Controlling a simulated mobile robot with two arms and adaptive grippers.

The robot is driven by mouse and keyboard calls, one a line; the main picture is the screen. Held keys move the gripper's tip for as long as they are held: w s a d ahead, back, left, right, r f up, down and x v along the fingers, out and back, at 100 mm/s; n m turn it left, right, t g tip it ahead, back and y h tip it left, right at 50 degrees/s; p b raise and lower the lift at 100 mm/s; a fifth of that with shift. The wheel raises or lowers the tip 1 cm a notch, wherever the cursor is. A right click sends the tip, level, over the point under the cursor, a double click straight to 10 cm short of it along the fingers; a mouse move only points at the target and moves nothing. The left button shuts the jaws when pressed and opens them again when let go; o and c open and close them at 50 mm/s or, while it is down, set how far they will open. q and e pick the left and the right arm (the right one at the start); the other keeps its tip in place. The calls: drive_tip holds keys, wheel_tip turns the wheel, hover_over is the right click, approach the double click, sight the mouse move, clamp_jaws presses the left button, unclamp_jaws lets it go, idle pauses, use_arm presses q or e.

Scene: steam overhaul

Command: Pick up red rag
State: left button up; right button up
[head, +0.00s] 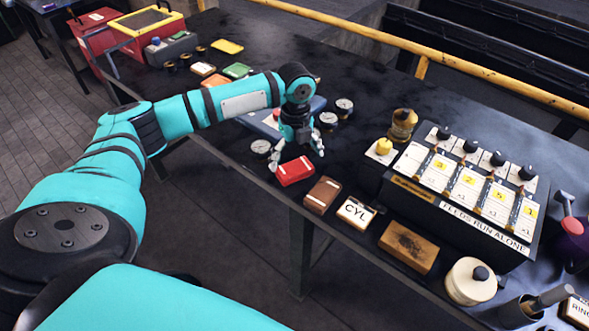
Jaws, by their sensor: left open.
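A red rag (295,173), folded flat with pale stripes, lies near the front edge of the dark bench in the head view. My left gripper (297,160) points down just above and behind it. Its fingers are spread apart, with one fingertip near the rag's left end and the other beyond its right end. Nothing shows between the fingers. I cannot tell whether a fingertip touches the rag. My right gripper is out of view.
A brown folded cloth (322,195), a CYL card (357,212) and a wooden block (408,247) lie to the right along the front edge. A black control box (455,190) stands behind them. Gauges (344,107) lie near the gripper. The bench's back middle is clear.

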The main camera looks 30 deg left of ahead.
sight(294, 167)
use_arm(q)
drive_tip(key=f, duration=0.2)
drive_tip(key=f+p, duration=0.1)
drive_tip(key=f, duration=0.1)
drive_tip(key=shift+a, duration=0.2)
drive_tip(key=shift+f, duration=0.4)
drive_tip(key=shift+c, duration=0.8)
drive_tip(key=c, duration=0.8)
drive_tip(key=shift+c, duration=0.2)
drive_tip(key=shift+r, duration=0.1)
